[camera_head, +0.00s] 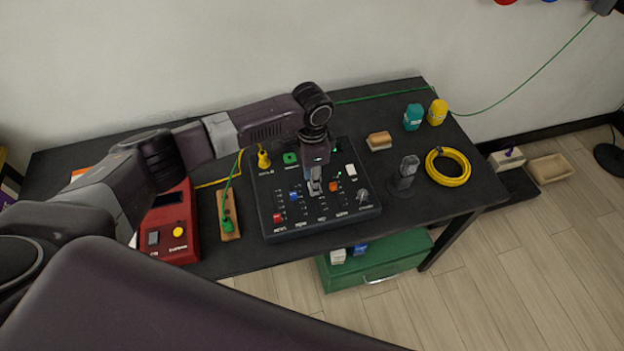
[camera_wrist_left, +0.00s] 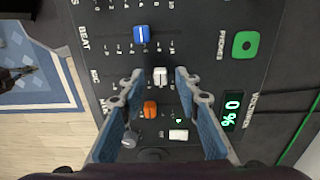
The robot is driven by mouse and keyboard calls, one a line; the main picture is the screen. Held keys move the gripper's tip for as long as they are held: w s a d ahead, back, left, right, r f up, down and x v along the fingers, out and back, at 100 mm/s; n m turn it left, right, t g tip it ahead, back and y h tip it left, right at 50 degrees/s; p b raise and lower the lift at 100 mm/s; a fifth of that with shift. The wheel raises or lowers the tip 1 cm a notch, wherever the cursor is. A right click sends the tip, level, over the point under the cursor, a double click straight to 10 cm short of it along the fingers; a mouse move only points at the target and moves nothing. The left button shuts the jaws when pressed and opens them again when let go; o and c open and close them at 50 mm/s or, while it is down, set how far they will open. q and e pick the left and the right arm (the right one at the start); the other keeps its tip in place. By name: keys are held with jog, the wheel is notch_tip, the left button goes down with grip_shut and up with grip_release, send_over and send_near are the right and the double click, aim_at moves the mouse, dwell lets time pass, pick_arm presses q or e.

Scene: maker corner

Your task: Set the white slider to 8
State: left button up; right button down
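The dark control panel (camera_head: 365,206) lies on the black table with several sliders. The white slider (camera_wrist_left: 160,77) shows in the wrist view between the blue (left) and orange (right, in the head view) ones; my gripper largely hides it in the head view. My left gripper (camera_head: 315,188) points down over the panel. In the wrist view its fingers (camera_wrist_left: 158,88) are apart, one on each side of the white slider, with gaps visible. The scale beside this slider is too small to read surely. My right gripper is not in view.
The blue slider (camera_wrist_left: 141,35) and orange slider (camera_wrist_left: 150,109) are close by. A display (camera_wrist_left: 232,105) reads 0%. A red device (camera_head: 172,228) stands left; a dark stand (camera_head: 404,178) is right.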

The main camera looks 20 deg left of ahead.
pick_arm(q)
notch_tip(320, 180, up, 12)
jog(key=shift+f, duration=0.25)
jog(key=shift+f, duration=0.1)
dwell(0.5)
